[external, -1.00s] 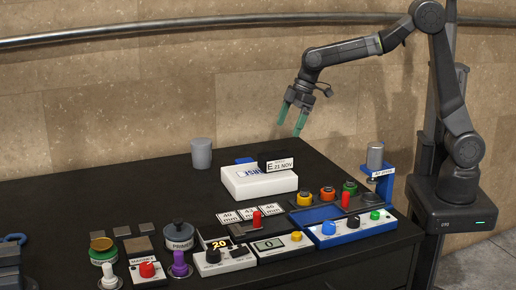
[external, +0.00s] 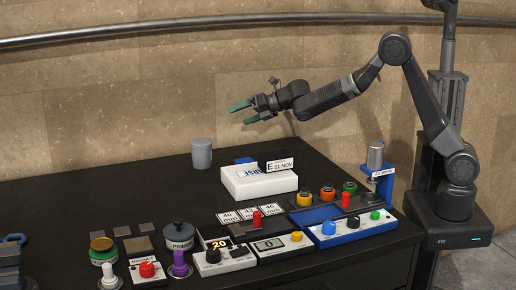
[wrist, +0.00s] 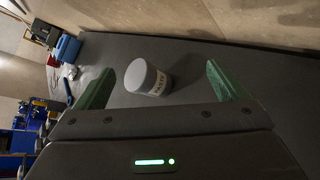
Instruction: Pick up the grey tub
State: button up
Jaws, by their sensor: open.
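The grey tub (external: 202,154) stands upright on the black table's back part, left of the white box. In the wrist view the tub (wrist: 146,78) shows its round grey lid and a label with dark lettering on its side. It lies ahead of my jaws, between the two green fingers in the picture and nearer the left one. My gripper (external: 241,113) is open and empty, with its green fingers pointing left. It is above the table, up and to the right of the tub, apart from it. My gripper also shows in the wrist view (wrist: 163,85).
A white box (external: 259,182) with a date sign (external: 280,165) on it stands right of the tub. A blue press stand (external: 380,180) is at the right. Several knobs and control boxes line the front. The table around the tub is clear.

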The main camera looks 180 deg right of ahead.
aim_at(201, 147)
jog(key=w+d+f+n+t, duration=0.1)
jog(key=d+f+n, duration=0.1)
jog(key=d+n, duration=0.1)
jog(key=w+d+f+n+t+h, duration=0.1)
jog(key=w+d+f+n+t, duration=0.1)
jog(key=n, duration=0.3)
jog(key=w+d+f+n+t, duration=0.2)
jog(key=d+f+n, duration=0.1)
jog(key=d+n, duration=0.1)
jog(key=shift+w+f+n, duration=0.15)
jog(key=shift+w+n, duration=0.05)
jog(key=shift+n, duration=0.1)
jog(key=shift+p+x, duration=1.3)
jog(key=shift+x, duration=1.65)
jog(key=shift+a+f, duration=0.1)
jog(key=shift+f, duration=0.1)
jog(key=shift+c, duration=0.4)
jog(key=shift+r, duration=0.1)
jog(key=c, duration=1.2)
